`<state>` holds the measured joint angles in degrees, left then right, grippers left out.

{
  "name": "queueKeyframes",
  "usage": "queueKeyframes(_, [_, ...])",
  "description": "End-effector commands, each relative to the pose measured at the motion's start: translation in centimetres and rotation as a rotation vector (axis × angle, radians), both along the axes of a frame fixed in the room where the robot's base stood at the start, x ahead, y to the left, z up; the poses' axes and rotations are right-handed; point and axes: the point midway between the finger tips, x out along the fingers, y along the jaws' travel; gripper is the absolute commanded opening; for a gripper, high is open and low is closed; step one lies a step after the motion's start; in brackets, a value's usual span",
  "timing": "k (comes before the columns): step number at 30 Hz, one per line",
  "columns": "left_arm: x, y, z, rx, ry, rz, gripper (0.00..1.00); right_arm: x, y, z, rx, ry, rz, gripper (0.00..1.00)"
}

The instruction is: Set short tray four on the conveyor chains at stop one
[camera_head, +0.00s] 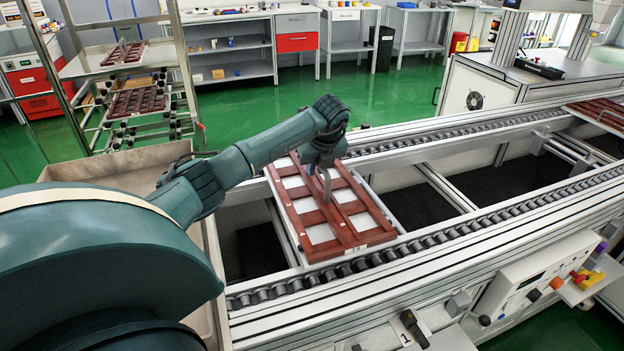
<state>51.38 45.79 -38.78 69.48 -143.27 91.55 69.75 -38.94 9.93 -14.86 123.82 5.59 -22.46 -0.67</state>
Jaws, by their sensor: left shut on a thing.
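A short tray (308,219) with a red-brown frame and several open cells is in the middle of the head view. It lies across the conveyor, its near edge at the front chain (400,251) and its far edge towards the rear chain (400,156). White surface shows through its cells. My left gripper (327,198) is above the tray, shut on its central bar. I cannot tell whether the tray rests fully on the chains. My right gripper is not in view.
Another red-brown tray (603,112) is on the conveyor at the far right. A rack (120,60) at the left holds more trays. A control panel (545,283) with coloured buttons is at the front right.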

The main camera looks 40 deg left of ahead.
Motion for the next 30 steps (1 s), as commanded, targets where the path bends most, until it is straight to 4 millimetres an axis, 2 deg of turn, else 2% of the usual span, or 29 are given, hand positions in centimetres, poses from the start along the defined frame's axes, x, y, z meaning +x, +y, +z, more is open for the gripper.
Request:
queueKeyframes(5, [0.1, 0.1, -1.2, 0.001, -0.003, 0.001, 0.00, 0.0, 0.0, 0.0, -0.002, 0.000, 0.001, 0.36])
queueKeyframes(12, [0.0, 0.1, -4.3, 0.000, -0.002, 0.001, 0.00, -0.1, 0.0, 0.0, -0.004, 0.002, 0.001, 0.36])
queueKeyframes(19, [0.1, 0.1, -4.6, 0.000, -0.004, 0.002, 0.00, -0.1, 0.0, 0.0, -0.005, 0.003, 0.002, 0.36])
queueKeyframes(20, [0.0, 0.1, -4.7, 0.001, -0.001, 0.002, 0.17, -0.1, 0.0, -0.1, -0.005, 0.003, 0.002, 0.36])
queueKeyframes(27, [0.0, 0.0, -4.7, 0.001, -0.001, 0.001, 0.36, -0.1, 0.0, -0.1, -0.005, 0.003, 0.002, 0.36])
queueKeyframes(30, [0.0, 0.1, -4.7, 0.001, -0.001, 0.001, 0.36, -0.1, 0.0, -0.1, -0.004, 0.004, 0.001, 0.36])
